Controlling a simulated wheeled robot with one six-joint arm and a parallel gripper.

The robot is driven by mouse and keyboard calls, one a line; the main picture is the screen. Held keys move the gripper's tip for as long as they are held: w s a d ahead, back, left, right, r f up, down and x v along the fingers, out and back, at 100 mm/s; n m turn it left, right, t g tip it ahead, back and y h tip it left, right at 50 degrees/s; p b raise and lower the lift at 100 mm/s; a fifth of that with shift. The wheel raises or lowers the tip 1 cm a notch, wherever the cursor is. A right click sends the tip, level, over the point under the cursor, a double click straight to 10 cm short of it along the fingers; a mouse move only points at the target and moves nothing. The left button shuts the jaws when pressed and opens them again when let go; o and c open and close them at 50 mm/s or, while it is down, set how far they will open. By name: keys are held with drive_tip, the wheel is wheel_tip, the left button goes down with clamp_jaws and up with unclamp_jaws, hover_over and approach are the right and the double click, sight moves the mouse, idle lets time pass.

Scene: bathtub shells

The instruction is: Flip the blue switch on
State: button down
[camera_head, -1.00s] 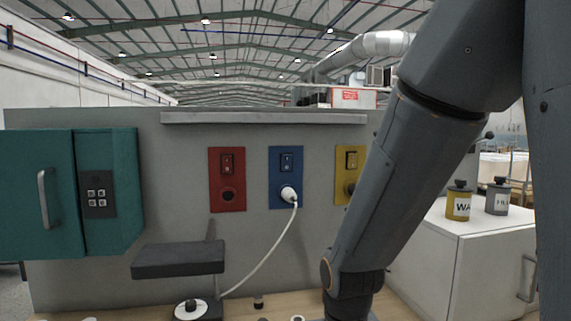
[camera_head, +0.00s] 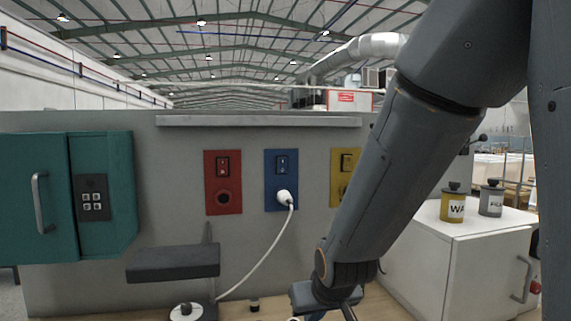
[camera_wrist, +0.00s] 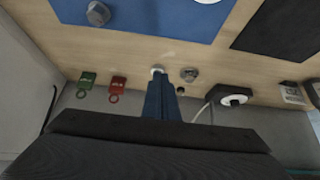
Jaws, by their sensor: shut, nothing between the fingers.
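The blue switch panel (camera_head: 269,195) is on the grey upright board, between a red and a yellow panel. Its dark rocker switch (camera_head: 281,164) is near the top; its on or off position is too small to tell. A white plug with a cable (camera_head: 284,197) sits in the socket below it. My gripper shows in the wrist view (camera_wrist: 161,76) with its blue fingers together and empty, over the wooden table.
The red panel (camera_head: 223,174) is left and the yellow panel (camera_head: 337,188), partly behind my arm, is right. A white cabinet (camera_head: 465,262) with two canisters stands at right.

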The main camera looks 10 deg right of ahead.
sight(284, 159)
drive_tip(key=w+r+t, duration=0.4)
drive_tip(key=r, duration=0.5)
drive_tip(key=w+r+t, duration=0.4)
drive_tip(key=r, duration=0.6)
drive_tip(key=w+r+t, duration=0.4)
drive_tip(key=r, duration=0.6)
drive_tip(key=shift+t+p, duration=0.35)
drive_tip(key=shift+t, duration=0.05)
drive_tip(key=w+p, duration=0.2)
drive_tip(key=w, duration=0.2)
drive_tip(key=w+r+p, duration=0.1)
drive_tip(key=w+p, duration=0.1)
drive_tip(key=w, duration=0.3)
drive_tip(key=w+p, duration=0.2)
drive_tip(key=w, duration=0.3)
drive_tip(key=shift+r, duration=0.4)
drive_tip(key=shift+w, duration=0.15)
drive_tip(key=shift+r, duration=0.1)
drive_tip(key=shift+s+d, duration=0.15)
drive_tip(key=shift+s, duration=0.2)
drive_tip(key=s+r+b, duration=0.2)
drive_tip(key=s+b, duration=0.2)
drive_tip(key=s, duration=0.9)
drive_tip(key=shift+s, duration=0.15)
